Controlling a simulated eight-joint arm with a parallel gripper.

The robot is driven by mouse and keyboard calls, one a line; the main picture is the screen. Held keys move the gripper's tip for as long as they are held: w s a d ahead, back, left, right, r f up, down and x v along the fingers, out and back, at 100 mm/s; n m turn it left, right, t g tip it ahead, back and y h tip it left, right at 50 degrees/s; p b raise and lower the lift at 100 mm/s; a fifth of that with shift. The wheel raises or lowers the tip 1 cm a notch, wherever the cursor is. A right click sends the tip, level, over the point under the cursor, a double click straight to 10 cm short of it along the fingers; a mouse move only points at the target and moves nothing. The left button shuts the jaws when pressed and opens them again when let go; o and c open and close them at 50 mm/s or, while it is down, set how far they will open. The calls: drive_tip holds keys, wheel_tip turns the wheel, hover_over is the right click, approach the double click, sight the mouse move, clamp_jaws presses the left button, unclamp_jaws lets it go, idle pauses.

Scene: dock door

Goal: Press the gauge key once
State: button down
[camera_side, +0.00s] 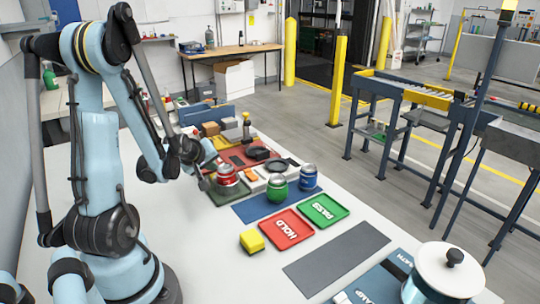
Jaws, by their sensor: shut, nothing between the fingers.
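My gripper (206,183) is shut and empty, low over the white table beside the red can (227,177). It looks close to the can's left side; I cannot tell whether it touches. The can stands on a dark green tray (229,196). I cannot clearly make out the gauge or its key. A small pale object with orange (255,183) lies right of the red can, but it is too small to identify.
A green can (277,188) and a blue can (308,177) stand right of the red can. A red HOLD tray (286,230), a green PASS tray (323,210) and a yellow block (251,241) lie nearer. A white-lidded pot (440,272) stands front right. The grey mat (336,258) is bare.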

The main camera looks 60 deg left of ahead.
drive_tip(key=shift+f, duration=0.1)
idle(0.3)
drive_tip(key=shift+f, duration=0.35)
idle(0.4)
drive_tip(key=shift+r, duration=0.45)
drive_tip(key=shift+r, duration=2.5)
drive_tip(key=shift+d, duration=0.1)
